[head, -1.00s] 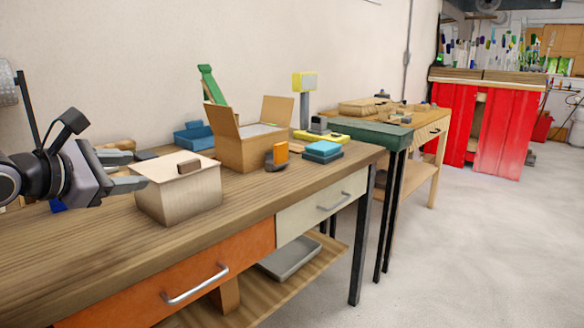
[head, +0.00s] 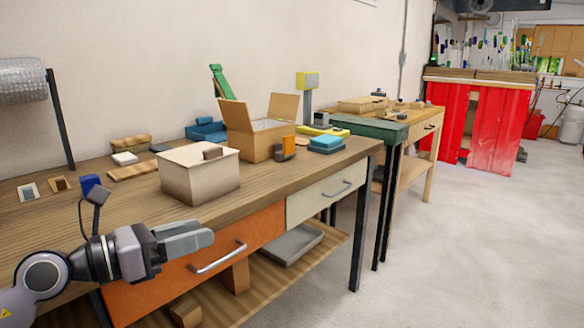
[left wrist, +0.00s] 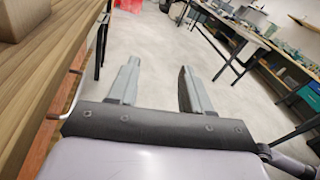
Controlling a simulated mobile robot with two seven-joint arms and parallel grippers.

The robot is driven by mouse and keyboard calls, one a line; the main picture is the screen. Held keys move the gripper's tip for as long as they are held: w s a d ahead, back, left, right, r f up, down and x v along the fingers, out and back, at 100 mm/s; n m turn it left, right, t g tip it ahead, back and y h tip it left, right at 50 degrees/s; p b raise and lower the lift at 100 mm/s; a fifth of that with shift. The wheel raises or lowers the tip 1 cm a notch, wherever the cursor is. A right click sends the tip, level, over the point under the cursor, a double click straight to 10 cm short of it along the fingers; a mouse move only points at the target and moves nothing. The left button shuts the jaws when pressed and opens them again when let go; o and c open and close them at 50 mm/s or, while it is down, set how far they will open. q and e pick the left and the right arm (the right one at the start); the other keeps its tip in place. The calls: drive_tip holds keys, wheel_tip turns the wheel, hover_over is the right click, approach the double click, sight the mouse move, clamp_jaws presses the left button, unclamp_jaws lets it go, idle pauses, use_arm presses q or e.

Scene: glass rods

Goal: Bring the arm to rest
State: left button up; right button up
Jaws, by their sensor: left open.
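My left gripper (head: 190,238) is in front of the wooden workbench, before the orange drawer. Its fingers point to the right in the head view. In the left wrist view the two fingers (left wrist: 157,90) stand apart with only floor between them, so it is open and empty. The workbench edge (left wrist: 62,75) runs along the left of that view, beside the gripper. My right gripper is not in either view.
A closed pale box (head: 200,180) with a brown handle stands on the bench. Behind it are an open cardboard box (head: 255,143), a blue tray (head: 206,131) and a blue sponge-like block (head: 326,143). A bubble-wrap roll (head: 22,88) hangs at left. The floor (head: 440,250) at right is clear.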

use_arm(q)
drive_tip(key=s+a+f+m+y, duration=0.1)
drive_tip(key=s+f+m+y, duration=0.3)
drive_tip(key=s+f+m, duration=0.5)
drive_tip(key=s+a+f+m+y, duration=0.1)
drive_tip(key=s+f+m+y, duration=0.3)
drive_tip(key=f+m, duration=0.9)
drive_tip(key=s+a+f+m+y, duration=0.1)
drive_tip(key=s+f+m+y, duration=0.2)
drive_tip(key=s+f+m, duration=0.75)
wheel_tip(320, 180, up, 12)
drive_tip(key=a+n+p, duration=0.1)
drive_tip(key=n+p, duration=0.1)
drive_tip(key=p, duration=1.6)
drive_tip(key=shift+w+f, duration=0.15)
drive_tip(key=shift+w, duration=0.25)
